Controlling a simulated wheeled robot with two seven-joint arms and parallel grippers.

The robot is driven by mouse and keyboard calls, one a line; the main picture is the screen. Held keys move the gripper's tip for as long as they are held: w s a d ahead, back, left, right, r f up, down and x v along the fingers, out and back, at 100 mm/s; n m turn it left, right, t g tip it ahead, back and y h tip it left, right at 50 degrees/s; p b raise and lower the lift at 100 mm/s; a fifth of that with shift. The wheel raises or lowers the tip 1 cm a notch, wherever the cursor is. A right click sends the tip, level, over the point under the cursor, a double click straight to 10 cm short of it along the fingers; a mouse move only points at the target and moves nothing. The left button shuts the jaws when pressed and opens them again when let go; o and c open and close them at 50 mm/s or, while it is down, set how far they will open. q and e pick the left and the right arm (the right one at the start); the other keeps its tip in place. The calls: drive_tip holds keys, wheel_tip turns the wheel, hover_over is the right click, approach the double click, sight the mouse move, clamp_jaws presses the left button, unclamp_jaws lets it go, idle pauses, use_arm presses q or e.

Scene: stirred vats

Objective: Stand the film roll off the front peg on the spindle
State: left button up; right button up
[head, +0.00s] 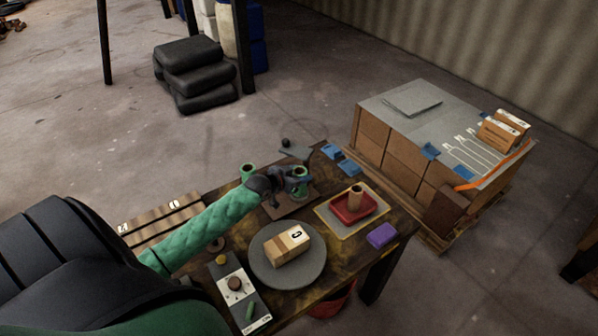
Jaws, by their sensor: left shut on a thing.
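My left gripper (289,184) reaches in from the left and is shut on a green film roll (300,172), which has a visible top opening. The roll is upright or nearly so, over a brown board (291,207). The gripper hides part of it, and I cannot tell whether it is clear of a peg. Another green roll (247,172) shows behind my forearm. A brown upright cylinder (355,198) stands in a red tray (350,214). I cannot tell for sure which item is the spindle. My right gripper is not in view.
A grey round plate (262,275) carries a carton (287,246). A purple block (382,236) lies near the table's right edge. A control panel (240,298) is at the front left. Blue pieces (340,158) lie at the back. A pallet of cartons (390,145) stands beyond.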

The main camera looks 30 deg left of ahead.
use_arm(q)
drive_tip(key=shift+f, duration=0.2)
drive_tip(key=o, duration=1)
drive_tip(key=shift+o, duration=0.6)
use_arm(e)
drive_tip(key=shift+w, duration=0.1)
use_arm(q)
drive_tip(key=shift+r, duration=0.1)
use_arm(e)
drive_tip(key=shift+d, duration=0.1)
use_arm(q)
drive_tip(key=shift+s+a, duration=0.1)
drive_tip(key=shift+s, duration=0.35)
drive_tip(key=b+v, duration=0.3)
drive_tip(key=v, duration=0.8)
drive_tip(key=shift+r+b, duration=0.3)
drive_tip(key=shift+b, duration=0.1)
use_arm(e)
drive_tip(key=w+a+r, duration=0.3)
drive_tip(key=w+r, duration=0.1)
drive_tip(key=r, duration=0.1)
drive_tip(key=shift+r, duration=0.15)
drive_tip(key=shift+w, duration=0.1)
